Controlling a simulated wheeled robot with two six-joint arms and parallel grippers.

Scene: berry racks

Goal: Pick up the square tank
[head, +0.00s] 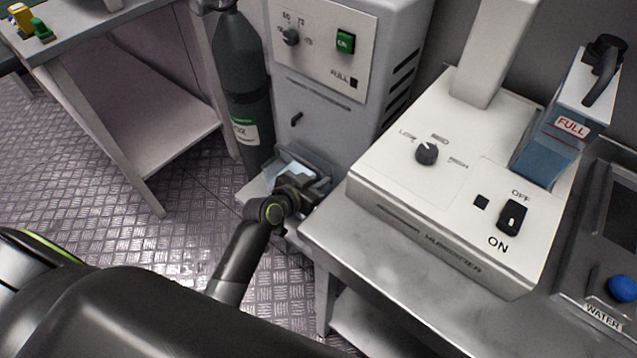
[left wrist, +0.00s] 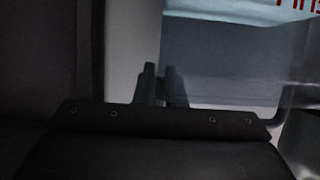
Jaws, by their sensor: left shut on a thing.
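The square tank (head: 318,166) is a clear, bluish box low at the front of the grey cabinet machine, mostly hidden by my wrist in the head view. In the left wrist view the tank (left wrist: 225,45) fills the upper middle, with pale walls, a blue-grey band and part of a red label at the top right. My left gripper (head: 297,180) is at the tank. Its fingers (left wrist: 158,83) are close together in front of the tank, shut on it; the exact contact is dark and hard to see. My right gripper is not in view.
The grey machine (head: 330,110) stands behind the tank, with a dark gas cylinder (head: 243,85) to its left. A metal table (head: 400,290) at right bears a white humidifier (head: 400,190) and a blue tank marked FULL (head: 548,145). Open floor (head: 185,240) lies left.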

